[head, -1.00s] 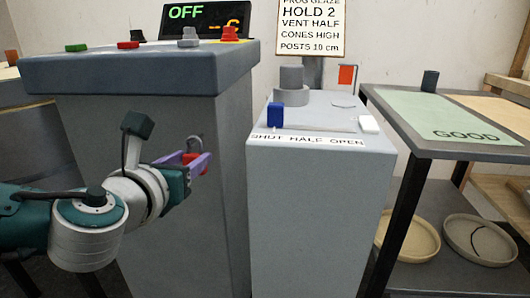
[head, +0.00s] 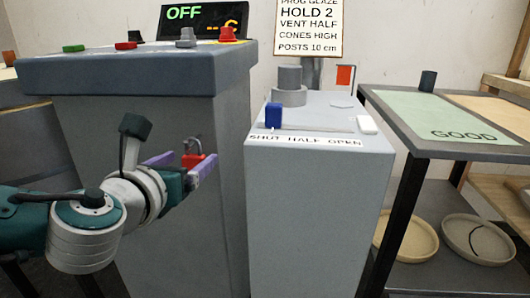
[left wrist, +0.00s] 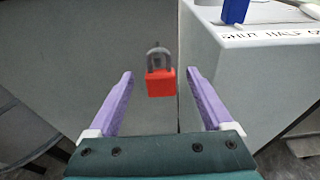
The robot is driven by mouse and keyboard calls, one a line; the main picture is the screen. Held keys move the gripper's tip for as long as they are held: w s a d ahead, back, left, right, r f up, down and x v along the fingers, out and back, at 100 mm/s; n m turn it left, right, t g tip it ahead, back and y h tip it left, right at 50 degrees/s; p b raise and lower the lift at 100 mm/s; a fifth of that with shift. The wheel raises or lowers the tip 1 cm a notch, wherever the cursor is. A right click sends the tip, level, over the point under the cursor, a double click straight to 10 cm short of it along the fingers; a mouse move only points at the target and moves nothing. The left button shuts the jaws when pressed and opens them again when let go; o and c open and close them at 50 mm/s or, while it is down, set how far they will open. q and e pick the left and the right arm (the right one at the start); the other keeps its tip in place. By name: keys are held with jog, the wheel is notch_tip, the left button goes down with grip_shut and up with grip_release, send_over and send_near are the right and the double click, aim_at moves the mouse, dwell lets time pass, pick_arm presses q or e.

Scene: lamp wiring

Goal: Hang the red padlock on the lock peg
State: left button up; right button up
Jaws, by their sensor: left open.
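The red padlock (head: 193,160) has a grey shackle and hangs upright against the grey side of the kiln-like cabinet (head: 150,120). In the left wrist view the padlock (left wrist: 160,83) shows between and beyond the fingertips, with a small peg end (left wrist: 157,44) at the top of its shackle. The shackle appears to be around the peg, though the peg is mostly hidden. My left gripper (head: 183,163) is open, its purple fingers apart on either side of the padlock with clear gaps. My right gripper is not in view.
A lower grey box (head: 318,200) with a blue slider knob (head: 274,115) and a "SHUT HALF OPEN" label stands close to the right. Coloured knobs and a display (head: 200,20) top the cabinet. A table (head: 400,118) with a green panel stands farther right.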

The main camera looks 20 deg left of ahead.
pick_arm(q)
jog(key=p+v, duration=0.4)
jog(key=v, duration=0.5)
jog(key=s+d+r+n+g+h+p, duration=0.1)
jog(key=s+d+r+n+g+p, duration=0.25)
jog(key=s+r+n+p, duration=0.5)
jog(key=s+d+r+n+g+h+p, duration=0.2)
jog(key=s+r+n+g+p, duration=0.25)
jog(key=r+n+p, duration=0.65)
jog(key=s+d+r+n+g+h+p, duration=0.1)
jog(key=s+d+r+n+g+p, duration=0.25)
jog(key=s+r+n+p, duration=0.6)
notch_tip(320, 180, up, 33)
jog(key=w+n+p, duration=0.2)
jog(key=w+p, duration=0.1)
jog(key=p, duration=3.4)
jog(key=shift+a, duration=0.45)
